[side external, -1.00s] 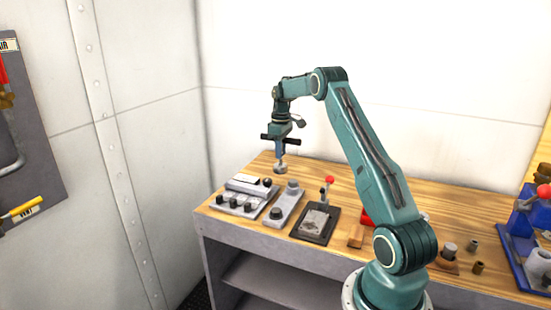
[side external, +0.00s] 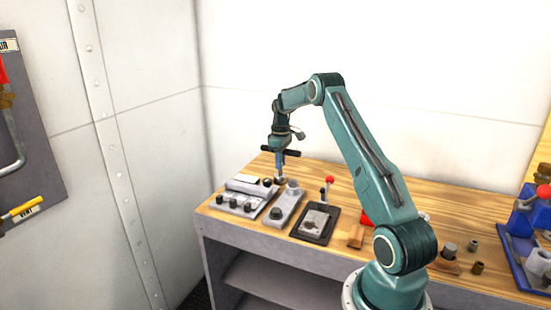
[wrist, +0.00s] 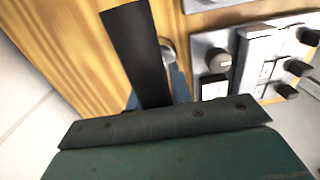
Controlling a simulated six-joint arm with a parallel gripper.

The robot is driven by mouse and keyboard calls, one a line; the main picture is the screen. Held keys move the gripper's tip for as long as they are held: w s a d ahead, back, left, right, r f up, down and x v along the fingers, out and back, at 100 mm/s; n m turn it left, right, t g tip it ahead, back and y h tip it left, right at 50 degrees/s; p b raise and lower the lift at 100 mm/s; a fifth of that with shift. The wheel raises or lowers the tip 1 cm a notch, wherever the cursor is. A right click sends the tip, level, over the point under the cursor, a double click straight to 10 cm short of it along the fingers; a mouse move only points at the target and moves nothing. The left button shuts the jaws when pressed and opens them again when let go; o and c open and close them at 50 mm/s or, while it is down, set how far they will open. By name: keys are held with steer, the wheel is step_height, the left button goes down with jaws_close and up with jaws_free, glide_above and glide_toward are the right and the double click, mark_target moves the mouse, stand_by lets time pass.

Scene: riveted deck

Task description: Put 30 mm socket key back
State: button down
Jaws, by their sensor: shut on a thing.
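My gripper (side external: 280,168) is shut on a small grey metal piece, likely the 30 mm socket key (side external: 280,180), low over the far left of the wooden bench. In the wrist view, only a rounded metal edge of the key (wrist: 168,47) shows beside a dark finger of my gripper (wrist: 150,70); the finger hides the rest. A grey fixture with two round posts (side external: 287,207) stands just below and right of the key in the side view. Whether the key touches anything beneath it is unclear.
A control box with black knobs (side external: 243,197) sits left of the fixture; a knobbed box also shows in the wrist view (wrist: 270,50). A dark tray with a grey block (side external: 316,222) and a red-knobbed lever (side external: 329,181) are to the right. Bare wood shows behind.

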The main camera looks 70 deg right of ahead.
steer(key=c, duration=1.3)
jaws_free()
steer(key=shift+o, duration=0.2)
steer(key=shift+r, duration=0.1)
step_height(320, 180, up, 12)
steer(key=shift+f, duration=0.1)
